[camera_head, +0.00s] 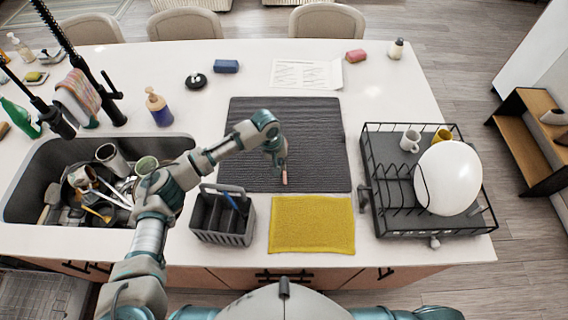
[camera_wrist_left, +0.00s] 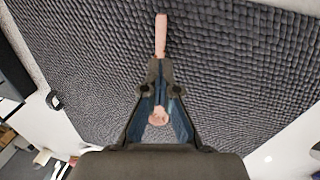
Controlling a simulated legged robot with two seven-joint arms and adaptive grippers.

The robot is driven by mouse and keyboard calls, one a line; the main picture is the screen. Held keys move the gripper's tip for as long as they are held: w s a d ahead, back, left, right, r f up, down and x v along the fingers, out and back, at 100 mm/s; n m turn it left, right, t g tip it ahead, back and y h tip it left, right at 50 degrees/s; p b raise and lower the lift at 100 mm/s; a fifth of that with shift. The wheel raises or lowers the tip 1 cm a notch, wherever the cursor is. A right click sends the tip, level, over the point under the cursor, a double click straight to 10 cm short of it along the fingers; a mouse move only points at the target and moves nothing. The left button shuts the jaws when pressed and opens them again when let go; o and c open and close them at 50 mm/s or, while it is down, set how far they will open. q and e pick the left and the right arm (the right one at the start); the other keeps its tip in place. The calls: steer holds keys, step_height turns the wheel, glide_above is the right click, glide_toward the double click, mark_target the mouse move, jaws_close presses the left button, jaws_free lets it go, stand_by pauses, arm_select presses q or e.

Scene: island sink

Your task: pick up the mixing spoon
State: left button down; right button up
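The mixing spoon (camera_head: 285,177), a pale pinkish-brown utensil, is at the dark woven mat (camera_head: 315,135) on the counter. My left gripper (camera_head: 280,160) reaches in from the left, low over the mat. In the left wrist view, the fingertips (camera_wrist_left: 160,66) are closed together on the spoon. One straight end of the spoon (camera_wrist_left: 161,35) sticks out beyond them, and a rounded part shows between the fingers. I cannot tell whether the spoon touches the mat or is raised. My right gripper is not in view.
A grey caddy (camera_head: 222,236) and a yellow cloth (camera_head: 312,241) lie in front of the mat. A black dish rack (camera_head: 375,205) with mugs and a white round dish stands right. A sink (camera_head: 30,170) full of dishes is left. The counter behind the mat is mostly clear.

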arm_select(q)
steer(key=s, duration=0.1)
steer(key=s+a, duration=0.1)
steer(key=s, duration=0.3)
steer(key=shift+s+a+r, duration=0.2)
steer(key=shift+r, duration=0.1)
steer(key=s, duration=0.5)
steer(key=s+a, duration=0.1)
steer(key=s, duration=0.2)
steer(key=shift+r, duration=0.4)
steer(key=shift+s+a, duration=0.3)
steer(key=shift+s, duration=0.15)
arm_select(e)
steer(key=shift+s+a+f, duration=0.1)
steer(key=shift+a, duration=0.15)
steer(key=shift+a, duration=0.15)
